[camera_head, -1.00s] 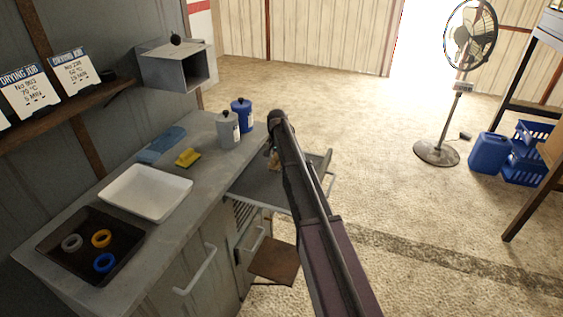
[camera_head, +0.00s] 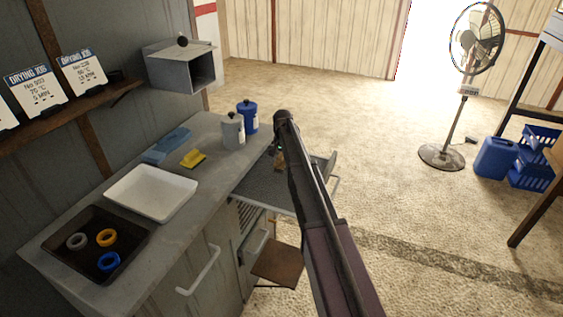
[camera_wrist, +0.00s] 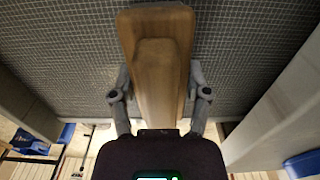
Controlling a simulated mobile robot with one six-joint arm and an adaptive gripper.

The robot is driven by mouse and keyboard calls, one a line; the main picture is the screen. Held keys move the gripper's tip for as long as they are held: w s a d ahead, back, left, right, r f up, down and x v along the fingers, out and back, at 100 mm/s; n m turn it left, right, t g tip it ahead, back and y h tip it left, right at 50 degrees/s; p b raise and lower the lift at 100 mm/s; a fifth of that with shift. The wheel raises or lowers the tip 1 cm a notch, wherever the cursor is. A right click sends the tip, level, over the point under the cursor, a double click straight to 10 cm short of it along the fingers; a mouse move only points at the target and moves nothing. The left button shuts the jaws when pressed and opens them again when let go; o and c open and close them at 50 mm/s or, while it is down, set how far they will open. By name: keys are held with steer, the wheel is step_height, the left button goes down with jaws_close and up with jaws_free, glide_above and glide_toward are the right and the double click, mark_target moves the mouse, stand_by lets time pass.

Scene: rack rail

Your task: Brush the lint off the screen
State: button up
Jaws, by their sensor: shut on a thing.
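The screen (camera_head: 258,185) is a grey mesh in a pulled-out drawer frame at the right end of the counter. Its fine grid fills the upper part of the wrist view (camera_wrist: 235,50). My gripper (camera_wrist: 160,95) is shut on a wooden brush (camera_wrist: 158,60), with one finger on each side of it. The brush lies across the mesh in the wrist view; its bristles are hidden, so I cannot tell whether they touch. In the head view my arm hides most of the gripper and part of the screen. I cannot make out distinct lint on the visible mesh.
A fan (camera_head: 443,155) stands on open floor.

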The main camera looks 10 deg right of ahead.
steer(key=shift+d, duration=0.2)
steer(key=shift+s+d, duration=0.55)
steer(key=shift+d, duration=0.2)
steer(key=shift+s+d, duration=0.55)
steer(key=shift+d, duration=0.2)
steer(key=shift+s+d, duration=0.1)
steer(key=shift+s+d+f, duration=0.1)
steer(key=shift+s+d, duration=0.5)
steer(key=shift+d, duration=0.15)
steer(key=shift+s+d+f, duration=0.1)
steer(key=shift+s+d, duration=0.45)
steer(key=shift+d, duration=0.2)
steer(key=shift+s+d+r, duration=0.1)
steer(key=shift+s+d, duration=0.45)
steer(key=shift+d, duration=0.25)
steer(key=shift+s+d+r, duration=0.1)
steer(key=shift+s+d, duration=0.45)
steer(key=shift+d, duration=0.25)
steer(key=shift+w+f, duration=0.1)
steer(key=shift+w+d, duration=0.5)
steer(key=shift+w, duration=0.05)
